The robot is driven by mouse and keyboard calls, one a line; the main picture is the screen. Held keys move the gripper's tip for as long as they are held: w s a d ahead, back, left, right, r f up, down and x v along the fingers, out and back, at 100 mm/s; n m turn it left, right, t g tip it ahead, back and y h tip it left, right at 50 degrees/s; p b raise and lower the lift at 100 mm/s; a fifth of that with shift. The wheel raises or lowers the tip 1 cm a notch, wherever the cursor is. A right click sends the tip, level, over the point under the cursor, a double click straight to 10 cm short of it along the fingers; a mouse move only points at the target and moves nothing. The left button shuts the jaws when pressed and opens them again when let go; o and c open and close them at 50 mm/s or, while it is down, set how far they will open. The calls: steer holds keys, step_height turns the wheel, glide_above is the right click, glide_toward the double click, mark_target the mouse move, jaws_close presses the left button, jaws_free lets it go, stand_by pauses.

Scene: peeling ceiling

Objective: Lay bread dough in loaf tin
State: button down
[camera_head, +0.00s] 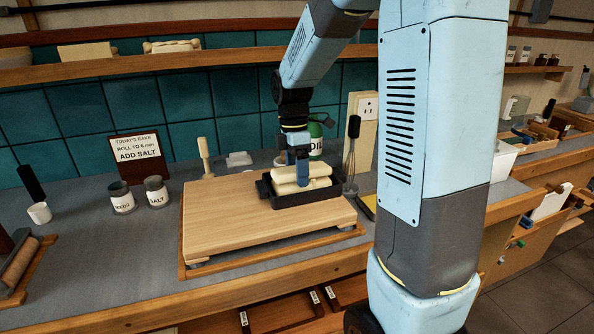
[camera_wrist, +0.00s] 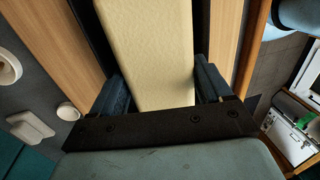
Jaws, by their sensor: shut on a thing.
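The bread dough (camera_head: 318,171) is a pale cream block at the black loaf tin (camera_head: 308,198). My gripper (camera_head: 303,172) comes down from above and is shut on the dough, one blue finger showing on its near side. The dough stands above the tin's rim in the head view, and I cannot tell whether it touches the tin's floor. In the wrist view the long dough block (camera_wrist: 150,50) runs between the two fingers, with dark strips of tin along both sides. The tin sits on the right part of a wooden board (camera_head: 225,215).
A wooden peg (camera_head: 204,157), seeds jar (camera_head: 121,197) and salt jar (camera_head: 156,191) stand left of the tin. A whisk (camera_head: 351,155) and a green-labelled bottle (camera_head: 316,138) are close behind and right. The board's left half is clear. A shelf (camera_head: 110,66) runs above.

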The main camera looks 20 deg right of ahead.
steer(key=shift+f, duration=0.3)
jaws_free()
step_height(320, 180, up, 14)
steer(key=w, duration=0.2)
steer(key=shift+w+f, duration=0.25)
steer(key=shift+w, duration=0.05)
stand_by(0.6)
steer(key=s+d+m+t, duration=0.1)
steer(key=s+m+t, duration=0.6)
steer(key=s+m, duration=1.1)
steer(key=shift+s+t, duration=0.4)
steer(key=shift+s, duration=1.8)
